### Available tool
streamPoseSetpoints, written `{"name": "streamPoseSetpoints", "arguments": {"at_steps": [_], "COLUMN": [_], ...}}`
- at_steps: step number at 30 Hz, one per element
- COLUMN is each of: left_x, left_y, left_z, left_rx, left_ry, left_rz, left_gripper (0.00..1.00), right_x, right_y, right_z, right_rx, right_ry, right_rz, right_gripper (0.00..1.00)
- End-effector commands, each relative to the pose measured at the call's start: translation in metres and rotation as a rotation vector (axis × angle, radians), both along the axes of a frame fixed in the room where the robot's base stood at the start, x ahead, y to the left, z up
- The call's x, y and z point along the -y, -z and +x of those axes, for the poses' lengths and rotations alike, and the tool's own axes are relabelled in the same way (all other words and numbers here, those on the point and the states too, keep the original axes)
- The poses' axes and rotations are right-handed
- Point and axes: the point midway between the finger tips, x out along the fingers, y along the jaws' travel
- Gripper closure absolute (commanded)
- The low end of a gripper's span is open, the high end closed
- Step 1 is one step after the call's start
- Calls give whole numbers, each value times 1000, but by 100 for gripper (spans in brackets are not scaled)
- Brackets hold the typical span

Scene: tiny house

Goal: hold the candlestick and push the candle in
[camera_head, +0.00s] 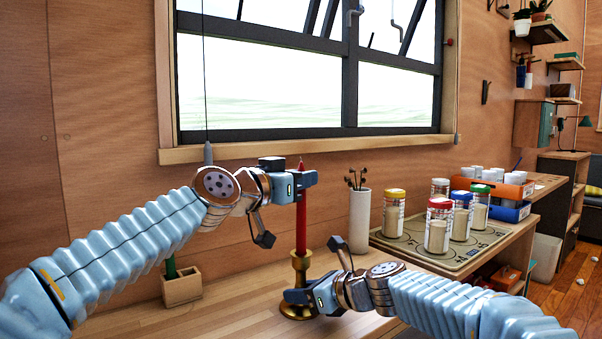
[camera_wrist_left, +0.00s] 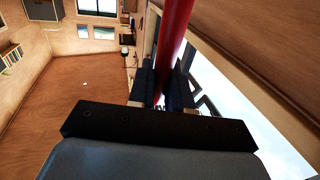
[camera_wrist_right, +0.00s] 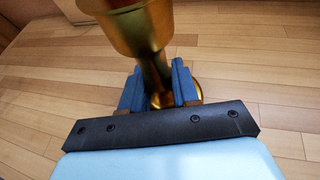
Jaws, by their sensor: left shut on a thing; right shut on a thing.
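A red candle (camera_head: 302,225) stands upright above a gold candlestick (camera_head: 301,264) on the wooden worktop. Its lower end meets the candlestick's cup; how deep it sits is hidden by the cup. My left gripper (camera_head: 304,180) is shut on the candle near its top, below the tip. The candle also shows between the fingers in the left wrist view (camera_wrist_left: 174,40). My right gripper (camera_head: 295,297) is shut on the candlestick's stem, low near the base. In the right wrist view the candlestick (camera_wrist_right: 140,28) rises between the fingers, its round base partly hidden.
A white vase (camera_head: 360,222) with dark stems stands right of the candle. Several capped jars stand on a tray (camera_head: 424,254) farther right. A wooden block holder (camera_head: 181,287) with a green item is at left. The window sill (camera_head: 250,148) runs behind.

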Motion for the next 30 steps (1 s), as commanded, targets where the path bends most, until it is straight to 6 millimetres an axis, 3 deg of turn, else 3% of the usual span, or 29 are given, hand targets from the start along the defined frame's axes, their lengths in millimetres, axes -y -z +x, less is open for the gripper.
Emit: {"name": "streamPoseSetpoints", "arguments": {"at_steps": [30], "left_x": [0], "left_y": [13], "left_z": [0], "left_rx": [0], "left_ry": [-1], "left_rz": [0], "left_gripper": [100], "right_x": [0], "right_y": [0], "right_z": [0], "right_rx": [0], "right_ry": [0], "right_rz": [0], "right_gripper": [100]}}
